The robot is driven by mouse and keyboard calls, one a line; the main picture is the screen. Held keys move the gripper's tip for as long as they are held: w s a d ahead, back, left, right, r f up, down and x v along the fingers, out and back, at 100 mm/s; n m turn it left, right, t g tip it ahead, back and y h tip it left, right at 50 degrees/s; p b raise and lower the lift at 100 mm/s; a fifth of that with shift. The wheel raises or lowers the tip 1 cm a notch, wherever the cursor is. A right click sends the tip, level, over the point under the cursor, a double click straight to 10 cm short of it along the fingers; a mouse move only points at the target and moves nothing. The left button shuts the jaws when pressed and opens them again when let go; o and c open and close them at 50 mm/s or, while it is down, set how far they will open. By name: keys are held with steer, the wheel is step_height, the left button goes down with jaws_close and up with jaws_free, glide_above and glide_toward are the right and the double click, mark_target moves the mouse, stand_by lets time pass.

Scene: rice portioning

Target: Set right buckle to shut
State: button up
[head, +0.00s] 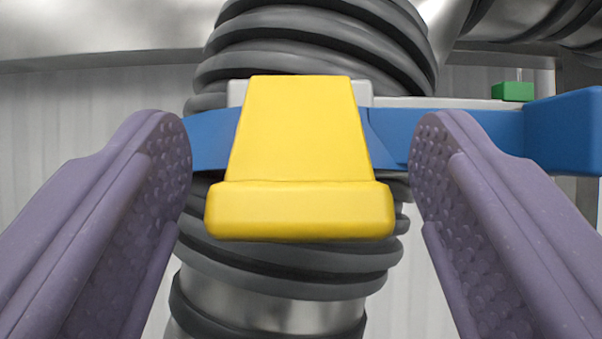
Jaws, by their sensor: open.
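A yellow buckle lever (300,135) fills the middle of the head view, with a thick lip along its lower edge. It sits on a blue band (210,138) that wraps a dark ribbed hose. The view is straight on, so I cannot tell whether the lever lies flat against the band or stands out from it. My gripper (302,150) is open, with one purple, dimpled finger on each side of the lever. Gaps show between both fingers and the yellow part, and nothing is held.
The ribbed hose (315,40) runs down behind the buckle to a shiny metal pipe (265,312). A blue block (565,132) juts out at the right, beyond the right finger. A small green block (512,91) sits above it. A pale ribbed wall stands behind.

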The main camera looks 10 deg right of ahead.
steer(key=p+v, duration=0.1)
steer(key=v, duration=0.6)
steer(key=shift+s+f, duration=0.25)
steer(key=shift+s, duration=0.1)
